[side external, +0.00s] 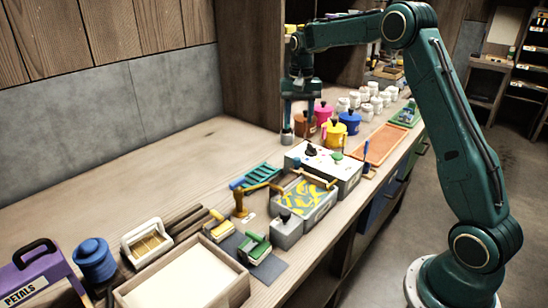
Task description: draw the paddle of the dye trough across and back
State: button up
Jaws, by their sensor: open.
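The dye trough appears to be the grey box (318,213) with yellow patches in its top, at the middle of the bench in the side external view. A yellow bar (314,178) lies across its far end and may be the paddle; its exact form is too small to tell. My gripper (298,108) points down, open, behind and above the trough, among the coloured pots. It is well apart from the trough and the bar. I cannot see anything between its fingers, and pots partly overlap the fingertips.
A white-topped box (346,172) stands right behind the trough, and a small grey block (287,234) in front. A teal rack (257,177) lies left of the trough. Bare bench lies farther left.

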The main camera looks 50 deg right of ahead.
aim_at(297, 159)
notch_tip(297, 159, down, 14)
jog(key=shift+r, duration=0.1)
dwell(0.7)
jog(key=shift+c, duration=0.5)
jog(key=shift+a, duration=0.1)
grip_shut()
